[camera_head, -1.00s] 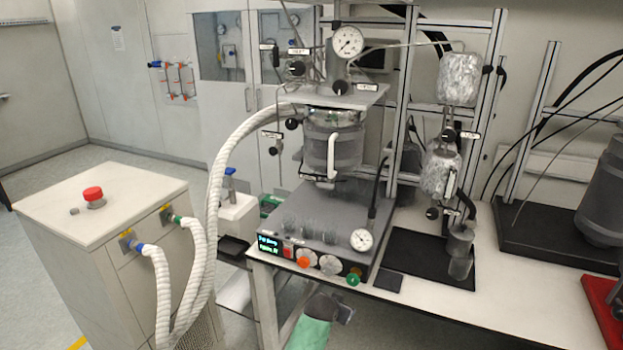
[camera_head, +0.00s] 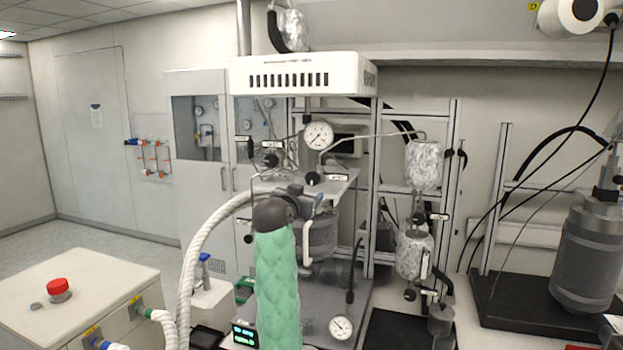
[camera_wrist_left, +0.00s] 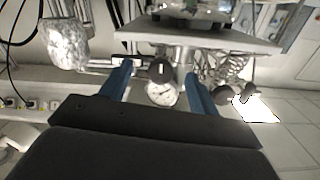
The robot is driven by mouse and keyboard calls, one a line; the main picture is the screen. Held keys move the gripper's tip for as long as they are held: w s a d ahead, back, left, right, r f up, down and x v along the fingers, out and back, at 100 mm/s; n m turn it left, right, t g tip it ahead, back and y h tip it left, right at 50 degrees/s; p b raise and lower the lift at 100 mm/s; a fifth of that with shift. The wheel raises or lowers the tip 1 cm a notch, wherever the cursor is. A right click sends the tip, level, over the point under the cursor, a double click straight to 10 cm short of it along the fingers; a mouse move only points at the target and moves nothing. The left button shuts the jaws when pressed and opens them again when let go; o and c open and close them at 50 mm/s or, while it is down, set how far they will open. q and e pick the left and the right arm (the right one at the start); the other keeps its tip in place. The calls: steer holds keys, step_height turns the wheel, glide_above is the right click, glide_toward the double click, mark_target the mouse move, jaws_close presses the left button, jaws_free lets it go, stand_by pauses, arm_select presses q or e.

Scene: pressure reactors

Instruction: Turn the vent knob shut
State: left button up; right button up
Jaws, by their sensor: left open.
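The reactor carries several black knobs with small white tags too small to read, so I cannot tell by label which is the vent knob. One black knob (camera_head: 312,178) sits just below the round pressure gauge (camera_head: 319,135); another (camera_head: 270,160) is to its left. My left gripper (camera_head: 312,191) is raised in front of the reactor head, its fingers partly hidden by my wrist. In the left wrist view, which looks upside down, the open blue fingers (camera_wrist_left: 159,84) frame a black knob (camera_wrist_left: 160,70) and the gauge (camera_wrist_left: 162,94), touching neither visibly. My right gripper is out of view.
A metal plate (camera_head: 340,184) lies under the knobs, above the reactor vessel (camera_head: 320,235). Frame posts (camera_head: 375,190) and a foil-wrapped vessel (camera_head: 423,165) stand to the right. A white hose (camera_head: 190,260) curves on the left. A white hood (camera_head: 300,73) hangs above.

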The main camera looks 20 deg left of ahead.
mark_target(312, 180)
arm_select(q)
steer(key=w+r+p, duration=0.2)
steer(key=r, duration=0.1)
steer(key=shift+w+a, duration=0.1)
steer(key=shift+a, duration=0.05)
steer(key=w+p, duration=0.2)
steer(key=w, duration=0.2)
steer(key=shift+w+f, duration=0.1)
steer(key=shift+w, duration=0.05)
steer(key=shift+w+f+p, duration=0.15)
steer(key=shift+w+p, duration=0.2)
steer(key=shift+w, duration=0.15)
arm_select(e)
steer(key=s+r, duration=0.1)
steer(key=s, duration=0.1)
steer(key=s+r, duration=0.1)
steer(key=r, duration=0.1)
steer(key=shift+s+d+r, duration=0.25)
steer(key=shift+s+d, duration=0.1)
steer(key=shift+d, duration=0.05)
arm_select(q)
steer(key=c, duration=1)
steer(key=shift+o, duration=0.2)
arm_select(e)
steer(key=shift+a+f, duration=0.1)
